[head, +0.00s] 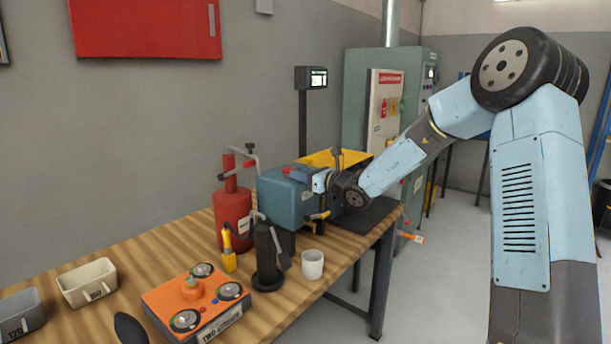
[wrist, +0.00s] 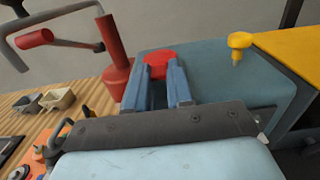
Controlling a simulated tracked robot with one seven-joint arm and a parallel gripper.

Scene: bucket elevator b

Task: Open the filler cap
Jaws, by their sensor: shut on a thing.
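The filler cap appears to be the red round cap (wrist: 159,58) at the top of a blue-grey gear housing (wrist: 215,75) in the wrist view. My gripper (wrist: 159,72) has its two blue fingers on either side of the red cap and is shut on it. The fingers hide part of the cap, and I cannot tell whether it is seated or lifted. In the head view the housing (head: 283,200) stands on the bench, with my gripper (head: 298,173) over its top; the cap is barely visible there.
A yellow plug (wrist: 239,42) stands on the housing near a yellow guard (wrist: 292,50). A red pump can (head: 232,212), a dark oil can (head: 265,255), a white cup (head: 313,264) and an orange box (head: 200,302) stand on the wooden bench (head: 140,255). A control cabinet (head: 360,95) is behind.

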